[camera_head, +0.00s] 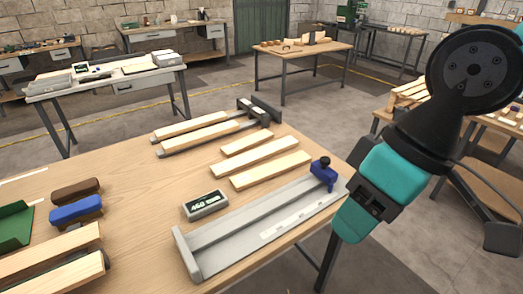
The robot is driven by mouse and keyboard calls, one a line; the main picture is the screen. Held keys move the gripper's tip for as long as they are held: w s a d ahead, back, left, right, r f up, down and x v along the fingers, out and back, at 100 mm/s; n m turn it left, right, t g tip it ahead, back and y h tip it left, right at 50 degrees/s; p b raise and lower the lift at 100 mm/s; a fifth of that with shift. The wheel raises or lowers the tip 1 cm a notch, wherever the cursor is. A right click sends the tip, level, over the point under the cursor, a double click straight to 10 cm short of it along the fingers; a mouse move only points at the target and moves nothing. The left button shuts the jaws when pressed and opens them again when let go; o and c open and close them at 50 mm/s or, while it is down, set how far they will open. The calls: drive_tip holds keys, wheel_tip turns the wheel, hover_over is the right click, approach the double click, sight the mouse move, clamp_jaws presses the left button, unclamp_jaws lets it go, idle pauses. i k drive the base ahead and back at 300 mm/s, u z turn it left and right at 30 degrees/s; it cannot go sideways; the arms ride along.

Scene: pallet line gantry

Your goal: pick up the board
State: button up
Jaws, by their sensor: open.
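Several pale wooden boards lie on the near workbench, and I cannot tell which one is meant. A shorter board (247,143) and two longer ones, a middle board (252,155) and a front board (271,171), lie loose near the centre. Two more boards (198,139) rest on dark rails at the back. Further boards (45,252) are at the lower left. My gripper (366,204), teal and black, is at the bench's right edge, right of the boards and apart from them. It is open and appears empty; its fingertips are hard to make out.
A grey metal channel fixture (183,250) with a blue clamp (322,172) lies in front of the boards. A blue block (76,209), a brown block (76,189) and a green tray (14,228) are at left. The bench's centre-left is clear.

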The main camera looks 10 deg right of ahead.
sight(224, 168)
drive_tip(key=i, duration=1.15)
drive_tip(key=u, duration=1.35)
